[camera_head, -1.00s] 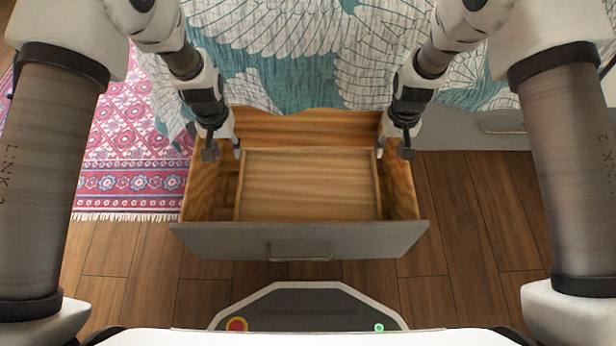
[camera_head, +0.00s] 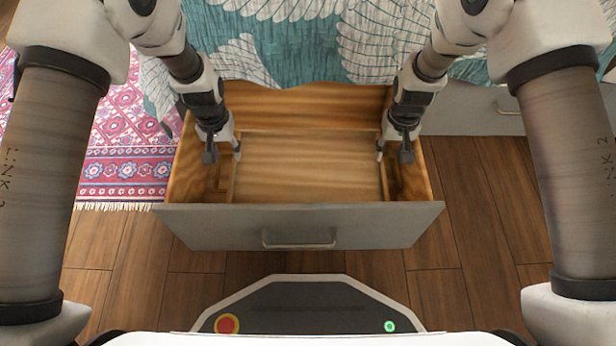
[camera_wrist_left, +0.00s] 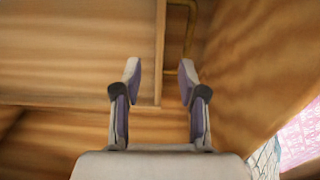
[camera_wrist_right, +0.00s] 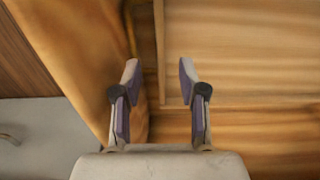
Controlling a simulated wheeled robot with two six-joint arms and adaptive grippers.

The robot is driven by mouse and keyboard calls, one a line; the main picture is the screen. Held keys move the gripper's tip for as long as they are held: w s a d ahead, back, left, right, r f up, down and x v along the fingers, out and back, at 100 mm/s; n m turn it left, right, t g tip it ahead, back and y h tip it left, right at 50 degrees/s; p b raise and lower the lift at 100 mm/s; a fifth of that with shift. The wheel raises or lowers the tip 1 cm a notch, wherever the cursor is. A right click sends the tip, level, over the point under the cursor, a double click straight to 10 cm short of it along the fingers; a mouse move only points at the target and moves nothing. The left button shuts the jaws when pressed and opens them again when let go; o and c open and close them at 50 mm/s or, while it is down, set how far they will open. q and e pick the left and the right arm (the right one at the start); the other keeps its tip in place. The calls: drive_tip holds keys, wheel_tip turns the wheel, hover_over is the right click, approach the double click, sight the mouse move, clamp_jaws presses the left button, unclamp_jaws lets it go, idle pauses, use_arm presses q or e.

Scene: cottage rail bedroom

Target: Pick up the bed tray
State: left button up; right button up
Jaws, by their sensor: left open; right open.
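The bed tray (camera_head: 308,165) is a flat, light-wood panel with raised side rims. It lies in the open drawer (camera_head: 300,228) beneath the bed. My left gripper (camera_head: 223,155) is open at the tray's left side. In the left wrist view its fingers point down on either side of the tray's rim (camera_wrist_left: 160,50). My right gripper (camera_head: 393,155) is open at the tray's right side. In the right wrist view its fingers likewise lie on either side of the opposite rim (camera_wrist_right: 161,50). I cannot tell how deep the fingertips reach, and neither gripper holds anything.
The drawer's wooden side walls (camera_head: 190,165) stand close outside both grippers, leaving narrow gaps. The bed with a teal and white cover (camera_head: 300,40) is behind. A pink patterned rug (camera_head: 120,150) lies at left, and bare wood floor (camera_head: 470,220) at right.

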sight(232, 171)
use_arm(q)
wheel_tip(232, 171, down, 8)
drive_tip(key=shift+r, duration=0.1)
use_arm(e)
wheel_tip(232, 171, down, 8)
drive_tip(key=shift+r, duration=0.1)
use_arm(q)
clamp_jaws()
use_arm(e)
clamp_jaws()
